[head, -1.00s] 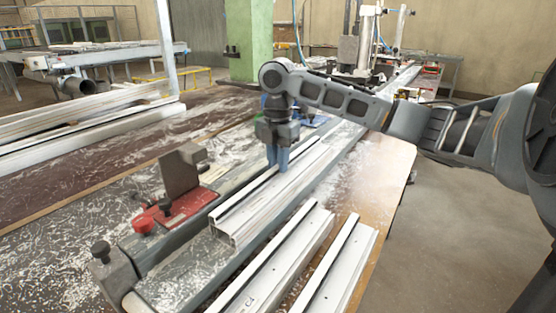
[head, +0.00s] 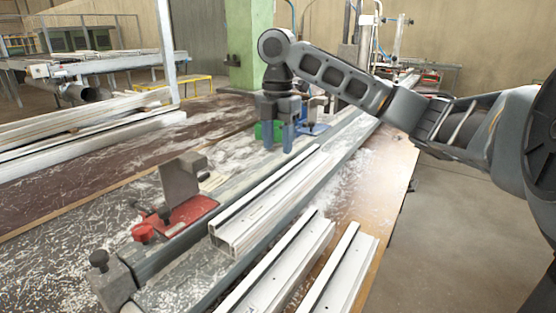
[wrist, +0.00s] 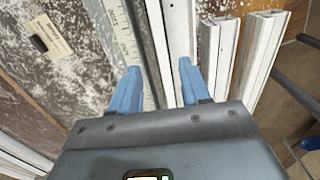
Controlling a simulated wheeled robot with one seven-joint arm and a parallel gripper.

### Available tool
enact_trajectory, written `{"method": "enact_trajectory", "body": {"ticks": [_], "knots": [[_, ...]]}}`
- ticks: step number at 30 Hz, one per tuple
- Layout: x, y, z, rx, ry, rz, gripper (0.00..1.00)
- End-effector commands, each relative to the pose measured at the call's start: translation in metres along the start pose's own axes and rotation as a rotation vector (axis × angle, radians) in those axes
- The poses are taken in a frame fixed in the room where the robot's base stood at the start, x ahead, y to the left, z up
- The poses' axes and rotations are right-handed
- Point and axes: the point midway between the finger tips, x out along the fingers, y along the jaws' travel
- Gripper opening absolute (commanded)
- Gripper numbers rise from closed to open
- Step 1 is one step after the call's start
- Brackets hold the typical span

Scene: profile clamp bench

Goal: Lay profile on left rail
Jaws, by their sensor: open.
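A white profile (head: 262,208) lies lengthwise along the grey rail (head: 186,284), beside the red clamp base. It looks flat, and nothing holds it. In the wrist view the white profile (wrist: 181,30) runs away from me, below and between the fingers toward the right one. My gripper (head: 278,145) is open and empty. It hangs above the far part of the rail, apart from the profile. Its two blue fingers also show spread apart in the wrist view (wrist: 158,72). The exact contact between profile and rail is hidden.
Two more white profiles (head: 283,262) (head: 343,268) lie at the right on the brown bench. A red clamp base (head: 190,214) with a grey upright plate stands left. Green and blue fixtures sit behind my gripper. More profiles (head: 90,125) are stacked at far left. Shavings cover the bench.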

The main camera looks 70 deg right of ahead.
Motion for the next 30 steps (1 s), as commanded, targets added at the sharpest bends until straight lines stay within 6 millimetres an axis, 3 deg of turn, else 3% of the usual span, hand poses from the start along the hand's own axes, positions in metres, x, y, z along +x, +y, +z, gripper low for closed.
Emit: {"method": "enact_trajectory", "body": {"ticks": [3, 9, 30], "knots": [[-0.022, 0.0, 0.0, 0.0, -0.002, 0.002, 0.46], [-0.042, 0.0, 0.001, 0.001, -0.002, 0.0, 0.46], [-0.045, 0.0, 0.0, 0.001, 0.0, 0.0, 0.46]]}}
